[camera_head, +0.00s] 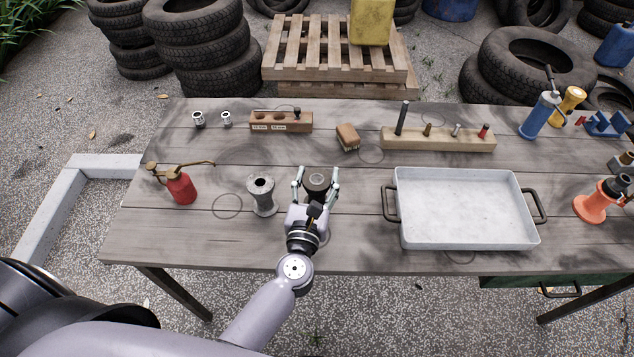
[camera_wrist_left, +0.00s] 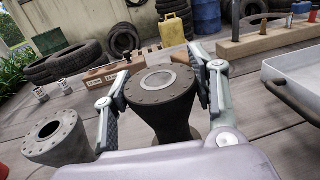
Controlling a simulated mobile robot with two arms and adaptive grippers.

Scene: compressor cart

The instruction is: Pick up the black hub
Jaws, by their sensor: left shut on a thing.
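The black hub (camera_head: 317,182) is a dark, flanged, spool-like part with a bolt ring and a lighter round centre on top. It stands upright at the middle of the wooden table. My left gripper (camera_head: 316,183) is shut on it, with one finger on each side; in the left wrist view the hub (camera_wrist_left: 163,95) shows between the fingers. Its base is mostly hidden, so I cannot tell whether it touches the table. My right gripper is not in view.
A grey hub (camera_head: 262,195) stands close to the left, with a red oil can (camera_head: 181,186) beyond it. A metal tray (camera_head: 465,205) with black handles lies to the right. A wooden block (camera_head: 347,137) and two wooden holders (camera_head: 281,122) (camera_head: 438,139) lie behind.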

